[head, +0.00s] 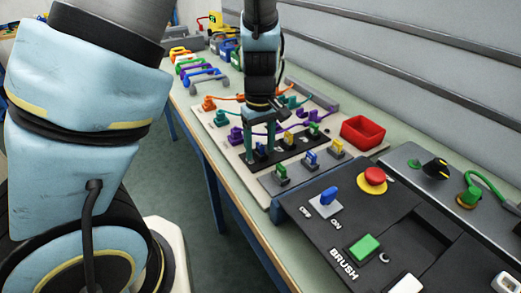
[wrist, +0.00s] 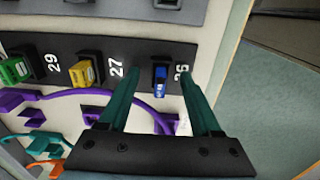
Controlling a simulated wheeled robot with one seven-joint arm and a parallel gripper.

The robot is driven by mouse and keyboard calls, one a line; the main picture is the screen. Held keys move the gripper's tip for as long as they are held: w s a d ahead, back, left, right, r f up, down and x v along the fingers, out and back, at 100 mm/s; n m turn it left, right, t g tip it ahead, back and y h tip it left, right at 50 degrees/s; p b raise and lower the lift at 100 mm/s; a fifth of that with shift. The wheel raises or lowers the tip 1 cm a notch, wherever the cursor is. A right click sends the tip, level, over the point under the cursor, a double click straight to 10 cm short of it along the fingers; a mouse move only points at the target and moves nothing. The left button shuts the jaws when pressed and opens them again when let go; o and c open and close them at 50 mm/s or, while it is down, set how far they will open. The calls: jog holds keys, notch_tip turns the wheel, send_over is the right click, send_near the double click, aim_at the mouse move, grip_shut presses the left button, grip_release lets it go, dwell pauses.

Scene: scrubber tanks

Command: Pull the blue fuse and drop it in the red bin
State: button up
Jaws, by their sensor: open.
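The blue fuse (wrist: 160,88) sits in a black strip beside the number 26, which is partly covered by a finger in the wrist view. My gripper (wrist: 158,76) is open, with one teal finger on each side of the blue fuse in that view. I cannot tell whether the fingers touch it or how far down they reach. In the head view my gripper (head: 261,150) is over the near left end of the black strip, and the blue fuse (head: 261,148) shows between its fingers. The red bin (head: 363,132) stands to the right at the back of the bench and looks empty.
A yellow fuse (wrist: 87,71) and a green fuse (wrist: 15,70) sit in the same strip. Purple cable (wrist: 75,94) runs close by. Switches (head: 311,159) stand in front of the strip. A control panel with a red button (head: 373,178) is at the right.

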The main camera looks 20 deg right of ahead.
aim_at(260, 144)
dwell(0.5)
grip_shut()
dwell(0.3)
dwell(0.9)
jog(key=o, duration=0.6)
grip_release()
jog(key=shift+c, duration=0.2)
jog(key=shift+r, duration=0.15)
notch_tip(260, 144, up, 11)
jog(key=shift+f+p, duration=0.2)
jog(key=shift+p, duration=0.1)
jog(key=shift+c, duration=0.4)
